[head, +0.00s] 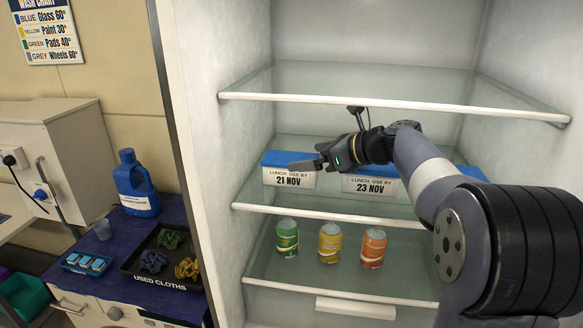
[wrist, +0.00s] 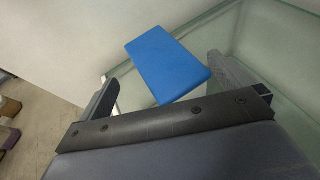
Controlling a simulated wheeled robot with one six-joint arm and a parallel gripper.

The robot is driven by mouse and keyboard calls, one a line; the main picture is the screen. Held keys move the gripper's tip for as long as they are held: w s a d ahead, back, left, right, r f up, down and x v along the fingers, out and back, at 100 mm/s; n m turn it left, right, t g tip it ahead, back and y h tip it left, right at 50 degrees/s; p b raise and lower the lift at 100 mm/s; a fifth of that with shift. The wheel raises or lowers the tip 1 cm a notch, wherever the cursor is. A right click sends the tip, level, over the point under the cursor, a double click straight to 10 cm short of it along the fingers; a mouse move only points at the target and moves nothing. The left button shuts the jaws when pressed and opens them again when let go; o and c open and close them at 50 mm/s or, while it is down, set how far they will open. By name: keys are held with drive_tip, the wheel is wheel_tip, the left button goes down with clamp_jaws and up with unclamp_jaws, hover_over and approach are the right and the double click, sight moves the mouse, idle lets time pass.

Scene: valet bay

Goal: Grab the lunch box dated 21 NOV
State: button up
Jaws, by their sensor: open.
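The lunch box labelled "21 NOV" (head: 288,178) is white with a blue lid and stands on the middle glass shelf, at the left. A second box labelled "23 NOV" (head: 371,185) stands to its right, partly hidden by my arm. My gripper (head: 306,164) is in front of the 21 NOV box in the head view, over its upper right part. In the wrist view my gripper (wrist: 160,88) is open, with a blue lid (wrist: 166,64) ahead between the two fingers. I see nothing held, and cannot tell whether the fingers touch the box.
A glass shelf (head: 400,103) is above the boxes. The fridge's left wall (head: 215,140) is close to the 21 NOV box. A counter with a blue jug (head: 136,184) is outside at left.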

sight(295, 158)
drive_tip(key=p+x, duration=0.1)
drive_tip(key=x, duration=0.3)
drive_tip(key=shift+w, duration=0.2)
drive_tip(key=shift+c, duration=0.3)
drive_tip(key=shift+s, duration=0.1)
drive_tip(key=c, duration=1.3)
